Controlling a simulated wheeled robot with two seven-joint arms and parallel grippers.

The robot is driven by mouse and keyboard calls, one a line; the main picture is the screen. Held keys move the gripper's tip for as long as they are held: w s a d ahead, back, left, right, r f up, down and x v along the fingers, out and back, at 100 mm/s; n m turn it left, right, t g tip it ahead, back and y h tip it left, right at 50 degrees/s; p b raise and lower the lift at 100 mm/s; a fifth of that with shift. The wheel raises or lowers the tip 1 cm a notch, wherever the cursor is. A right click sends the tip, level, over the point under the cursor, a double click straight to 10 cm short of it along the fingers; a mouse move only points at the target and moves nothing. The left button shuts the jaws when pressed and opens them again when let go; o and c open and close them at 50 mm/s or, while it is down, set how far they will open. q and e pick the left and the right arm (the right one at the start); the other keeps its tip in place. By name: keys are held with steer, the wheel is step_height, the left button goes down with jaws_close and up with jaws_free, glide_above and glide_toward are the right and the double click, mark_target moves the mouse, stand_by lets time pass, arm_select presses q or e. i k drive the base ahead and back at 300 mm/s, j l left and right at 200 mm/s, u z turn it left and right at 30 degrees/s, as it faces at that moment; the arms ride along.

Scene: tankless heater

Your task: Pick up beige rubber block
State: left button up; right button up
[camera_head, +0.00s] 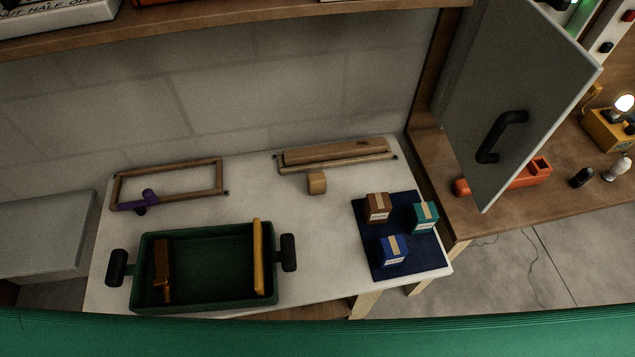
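A small beige block (317,183), which looks like the beige rubber block, sits on the white table (215,215). It is near the back, just in front of a long wooden piece (335,151) and a thin rod. Nothing covers it from this view. Neither of my grippers shows in the head view.
A green bin (205,303) with black handles stands at the front left. A wooden frame (168,168) lies behind it. A dark blue mat (420,258) holds brown, teal and blue boxes. An open grey door (505,85) hangs at right. The table middle is clear.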

mark_target(316, 181)
steer(key=k+j, duration=0.15)
steer(key=j, duration=0.2)
steer(key=k+j, duration=0.1)
steer(key=j, duration=0.2)
steer(key=k+j, duration=0.15)
steer(key=j, duration=0.2)
steer(key=k+j+u, duration=0.1)
steer(key=j, duration=0.25)
